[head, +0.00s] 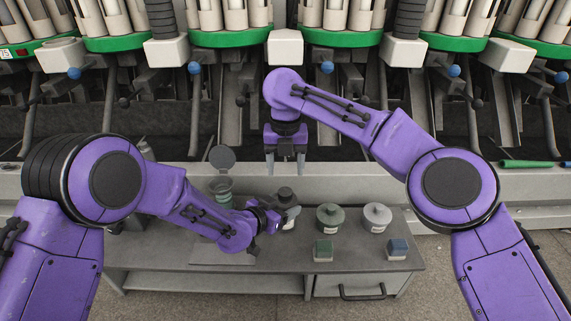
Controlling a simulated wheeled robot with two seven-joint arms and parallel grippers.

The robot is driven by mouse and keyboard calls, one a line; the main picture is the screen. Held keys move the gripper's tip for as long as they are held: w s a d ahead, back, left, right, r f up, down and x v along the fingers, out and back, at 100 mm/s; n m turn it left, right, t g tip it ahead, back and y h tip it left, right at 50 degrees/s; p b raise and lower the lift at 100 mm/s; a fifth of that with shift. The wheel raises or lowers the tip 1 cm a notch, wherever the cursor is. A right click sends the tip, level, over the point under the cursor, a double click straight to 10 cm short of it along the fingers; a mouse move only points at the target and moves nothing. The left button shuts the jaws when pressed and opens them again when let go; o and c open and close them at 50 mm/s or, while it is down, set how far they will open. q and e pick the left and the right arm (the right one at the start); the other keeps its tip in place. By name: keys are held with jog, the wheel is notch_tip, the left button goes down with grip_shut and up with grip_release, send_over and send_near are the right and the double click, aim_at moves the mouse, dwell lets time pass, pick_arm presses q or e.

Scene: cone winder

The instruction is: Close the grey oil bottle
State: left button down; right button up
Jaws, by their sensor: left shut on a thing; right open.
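My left gripper (284,213) is shut on a small bottle that looks like the grey oil bottle (291,220). The bottle stands roughly upright at the bench, with a pale body and a dark top (286,194). The gripper and wrist hide part of its body. Whether the dark top is fully seated I cannot tell. My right gripper (286,172) is open and empty, fingers pointing down. In the picture it is just above the bottle's top, apart from it.
A green-grey container (221,188) with a raised round lid stands left of the bottle. A dark grey jar (329,217) and a pale grey jar (377,218) stand to the right. The winding machine is behind.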

aim_at(285, 191)
notch_tip(285, 191, down, 8)
jog(key=shift+r, duration=0.1)
dwell(0.4)
jog(key=c, duration=1.1)
